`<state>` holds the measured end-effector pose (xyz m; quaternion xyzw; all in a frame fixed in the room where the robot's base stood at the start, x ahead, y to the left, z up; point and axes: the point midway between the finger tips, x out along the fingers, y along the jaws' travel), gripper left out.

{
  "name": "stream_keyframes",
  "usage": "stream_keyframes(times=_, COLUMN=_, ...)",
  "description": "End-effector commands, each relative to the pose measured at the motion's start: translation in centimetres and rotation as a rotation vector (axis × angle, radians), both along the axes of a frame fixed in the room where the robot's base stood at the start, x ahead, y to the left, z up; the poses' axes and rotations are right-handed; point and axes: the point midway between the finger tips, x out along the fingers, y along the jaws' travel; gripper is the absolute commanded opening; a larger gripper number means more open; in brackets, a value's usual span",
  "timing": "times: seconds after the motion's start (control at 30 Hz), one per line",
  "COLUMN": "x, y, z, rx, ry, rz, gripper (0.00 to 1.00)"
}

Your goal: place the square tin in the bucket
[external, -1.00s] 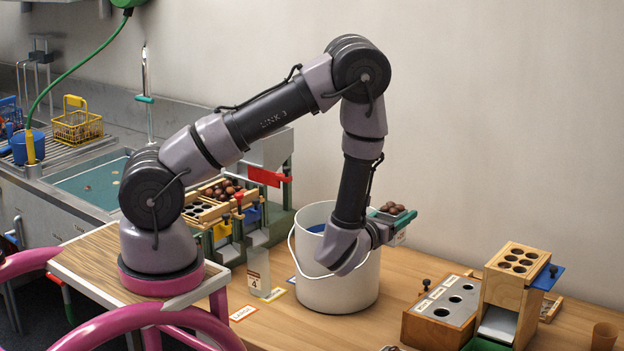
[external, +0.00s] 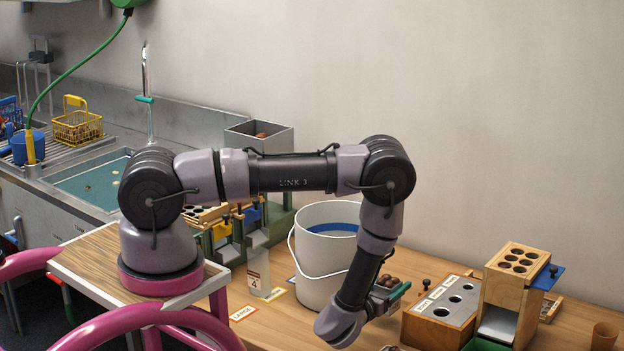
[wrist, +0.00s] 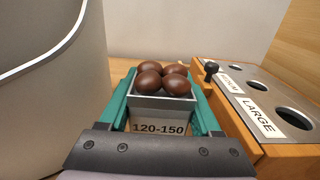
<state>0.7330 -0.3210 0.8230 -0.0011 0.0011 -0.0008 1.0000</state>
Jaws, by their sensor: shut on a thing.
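The square tin (wrist: 165,118) is a grey box labelled 120-150, filled with several brown chestnuts (wrist: 163,79). My gripper (wrist: 163,92) has its teal fingers shut on the tin's two sides. In the external view my gripper (external: 390,294) is low over the table, right of the bucket, with the chestnuts showing between the fingers. The bucket (external: 312,274) is white with a wire handle and blue inside; part of its right side is hidden by my arm. In the wrist view the bucket wall (wrist: 45,110) stands close on the left. The tin is outside the bucket.
A wooden box with a grey holed top (external: 445,310) stands just right of my gripper; its LARGE label (wrist: 262,118) shows in the wrist view. A taller wooden stand (external: 511,285) is farther right. A clear container (external: 258,272) and cards sit left of the bucket.

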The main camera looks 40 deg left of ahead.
Motion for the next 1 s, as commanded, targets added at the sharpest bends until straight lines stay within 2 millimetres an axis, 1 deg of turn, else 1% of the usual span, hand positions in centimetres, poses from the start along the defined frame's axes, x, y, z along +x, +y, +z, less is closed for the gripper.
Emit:
stream_keyframes(times=0.07, x=0.0, y=0.0, z=-0.8, rx=0.0, ry=0.0, rz=0.0, gripper=0.03)
stream_keyframes(times=0.2, x=0.0, y=0.1, z=-3.0, rx=0.001, ry=0.001, rz=0.001, gripper=0.03)
stream_keyframes(times=0.3, x=0.0, y=0.0, z=-4.0, rx=0.0, ry=0.0, rz=0.001, gripper=0.03)
stream_keyframes(times=0.53, x=0.0, y=0.0, z=-4.0, rx=0.0, ry=0.0, rz=0.0, gripper=0.03)
stream_keyframes(times=0.67, x=0.0, y=0.0, z=-4.3, rx=0.0, ry=0.0, rz=0.0, gripper=0.03)
stream_keyframes(times=0.7, x=0.0, y=0.0, z=-4.2, rx=0.0, ry=0.0, rz=0.0, gripper=0.8)
stream_keyframes(times=0.73, x=0.0, y=0.0, z=-4.2, rx=0.0, ry=0.0, rz=0.0, gripper=0.92)
stream_keyframes(times=0.77, x=0.0, y=0.0, z=-4.2, rx=0.0, ry=0.0, rz=0.0, gripper=0.95)
stream_keyframes(times=1.0, x=0.0, y=0.0, z=-4.2, rx=0.0, ry=0.0, rz=0.0, gripper=0.95)
